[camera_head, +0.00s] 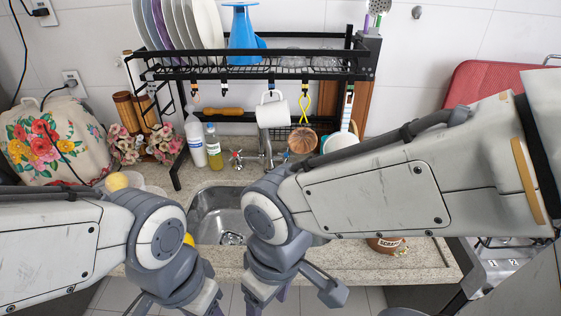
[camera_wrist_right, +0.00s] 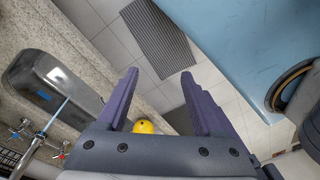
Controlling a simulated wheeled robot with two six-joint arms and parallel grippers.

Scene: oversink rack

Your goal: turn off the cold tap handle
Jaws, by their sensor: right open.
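The chrome tap (camera_head: 266,150) stands behind the steel sink (camera_head: 207,211), with a cross-shaped handle (camera_head: 237,157) on its left side. Its right side is partly hidden by my right arm. In the right wrist view the tap (camera_wrist_right: 37,144) is at the lower left, with one handle (camera_wrist_right: 19,128) and another handle (camera_wrist_right: 62,149) beside it. My right gripper (camera_wrist_right: 160,74) is open and empty, pointing over the floor in front of the counter, away from both handles. My left gripper is at the bottom edge of the head view, its fingertips out of sight.
A black rack (camera_head: 265,73) with plates and a blue jug (camera_head: 243,28) spans the sink; a white mug (camera_head: 272,113) hangs below. Bottles (camera_head: 196,140) stand left of the tap. A floral cover (camera_head: 50,143) is far left. A grey mat (camera_wrist_right: 160,38) lies on the floor.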

